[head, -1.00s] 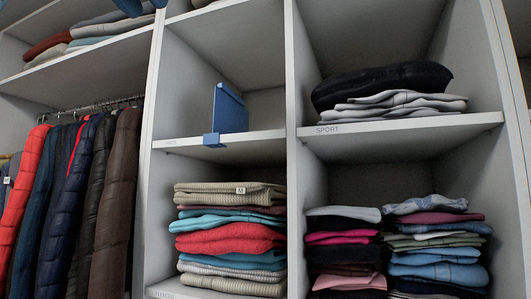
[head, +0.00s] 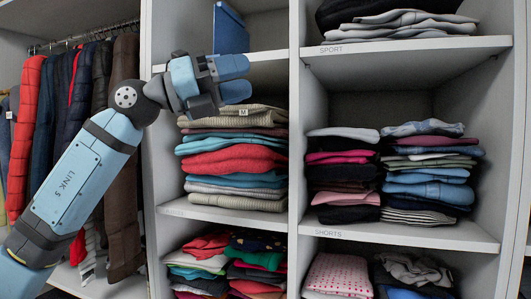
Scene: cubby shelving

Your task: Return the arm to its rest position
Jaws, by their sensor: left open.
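My left arm comes in from the lower left, and its blue-grey gripper (head: 240,78) is open. It is in front of the middle column, at the shelf edge above the stack of folded sweaters (head: 232,162). Nothing shows between its fingers. A blue upright panel (head: 230,28) stands on the shelf just above and behind the gripper. The gripper hides the lower front of that panel and part of the shelf edge. I cannot tell whether the gripper touches either. My right gripper is not in view.
Hanging jackets (head: 75,115) are at the left, behind my arm. White uprights (head: 294,150) divide the cubbies. Folded clothes (head: 430,170) fill the right cubbies, with grey folded ones (head: 400,22) above the SPORT label. More stacks (head: 235,262) lie below.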

